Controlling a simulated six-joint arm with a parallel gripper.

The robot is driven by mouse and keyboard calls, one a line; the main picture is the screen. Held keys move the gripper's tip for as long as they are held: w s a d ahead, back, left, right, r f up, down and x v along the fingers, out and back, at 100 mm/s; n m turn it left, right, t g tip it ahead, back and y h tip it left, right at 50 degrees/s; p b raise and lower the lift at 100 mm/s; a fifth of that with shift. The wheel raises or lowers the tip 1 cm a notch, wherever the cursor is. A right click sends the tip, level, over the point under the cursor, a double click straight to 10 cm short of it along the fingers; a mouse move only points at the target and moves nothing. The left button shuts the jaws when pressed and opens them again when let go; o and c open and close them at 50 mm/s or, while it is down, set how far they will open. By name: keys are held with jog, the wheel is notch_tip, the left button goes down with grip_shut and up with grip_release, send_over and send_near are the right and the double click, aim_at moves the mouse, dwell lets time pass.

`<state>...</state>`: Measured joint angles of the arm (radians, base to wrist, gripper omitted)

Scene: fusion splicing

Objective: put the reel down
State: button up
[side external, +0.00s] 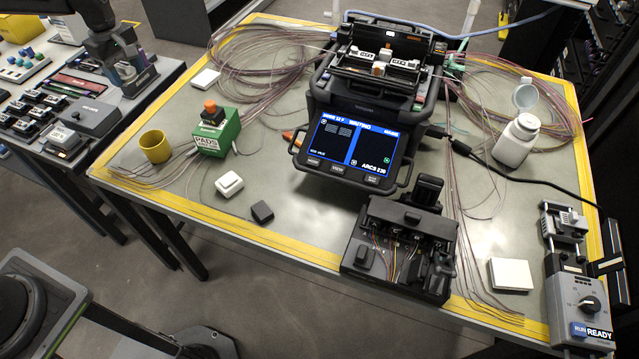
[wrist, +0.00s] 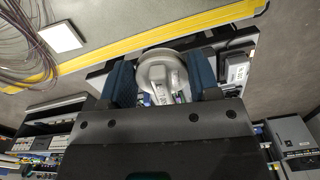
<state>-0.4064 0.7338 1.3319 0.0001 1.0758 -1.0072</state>
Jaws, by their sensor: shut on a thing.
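My gripper (wrist: 162,82) shows in the wrist view with its two blue finger pads on either side of a pale grey, round reel (wrist: 153,57). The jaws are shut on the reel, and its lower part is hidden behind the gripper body. In the side view my gripper (side external: 128,74) is at the upper left, over the side bench by the left edge of the main table. The reel cannot be made out clearly there. I cannot tell whether it touches the bench.
The side bench (side external: 165,72) carries trays and small boxes near my gripper. On the yellow-edged main table (side external: 300,215) are a green box (side external: 217,137), a yellow cup (side external: 155,147), a splicer (side external: 365,100), a white bottle (side external: 517,140) and loose fibre coils (side external: 262,62). Bare table shows at front left.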

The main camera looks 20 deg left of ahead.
jog(key=w+d+m, duration=0.1)
jog(key=d+m, duration=0.4)
jog(key=d, duration=0.8)
jog(key=m, duration=1.1)
send_over(320, 223)
jog(key=f, duration=1.1)
jog(key=shift+a+f, duration=0.35)
jog(key=shift+d+f, duration=0.3)
jog(key=shift+d, duration=0.1)
jog(key=shift+f, duration=1.9)
jog(key=shift+f, duration=0.15)
